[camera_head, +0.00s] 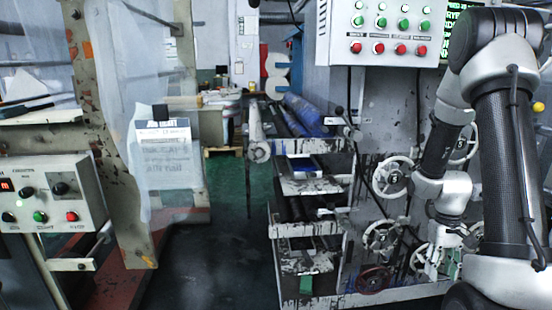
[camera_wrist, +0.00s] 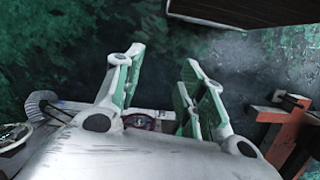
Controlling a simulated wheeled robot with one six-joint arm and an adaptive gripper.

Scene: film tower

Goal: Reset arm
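My arm (camera_head: 505,140) stands at the right of the head view, folded downward in front of the machine. My gripper (camera_head: 436,268) hangs low beside the machine's handwheels. In the wrist view my gripper (camera_wrist: 163,68) has its two green-padded fingers spread apart. Nothing is held between them. The green and grey floor (camera_wrist: 210,50) shows beyond the fingertips. In the head view the fingertips are small and partly hard to make out.
White handwheels (camera_head: 393,177) and a red wheel (camera_head: 374,279) sit on the machine behind my gripper. A button panel (camera_head: 385,30) is above. A control box (camera_head: 50,195) stands at left. The dark floor aisle (camera_head: 225,250) in the middle is clear.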

